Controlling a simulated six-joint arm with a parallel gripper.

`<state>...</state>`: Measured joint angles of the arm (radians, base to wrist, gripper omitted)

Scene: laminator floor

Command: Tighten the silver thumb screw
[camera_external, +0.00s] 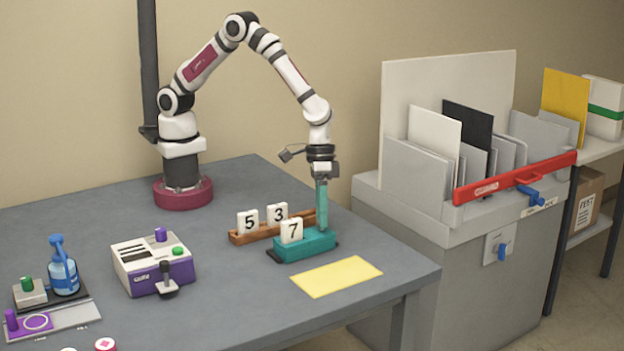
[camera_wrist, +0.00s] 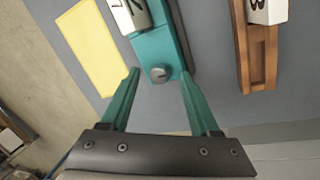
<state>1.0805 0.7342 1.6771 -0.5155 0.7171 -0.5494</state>
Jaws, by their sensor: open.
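In the external view my gripper (camera_external: 321,205) points down at the fixture's right end. How far the fingertips are above the screw I cannot tell.
A wooden rack (camera_external: 262,231) with tiles 5 and 3 stands behind the fixture. A yellow sheet (camera_external: 336,276) lies in front. A purple and white device (camera_external: 152,265) and a blue bottle (camera_external: 63,275) stand to the left. A grey bin with a red bar (camera_external: 515,178) is at right.

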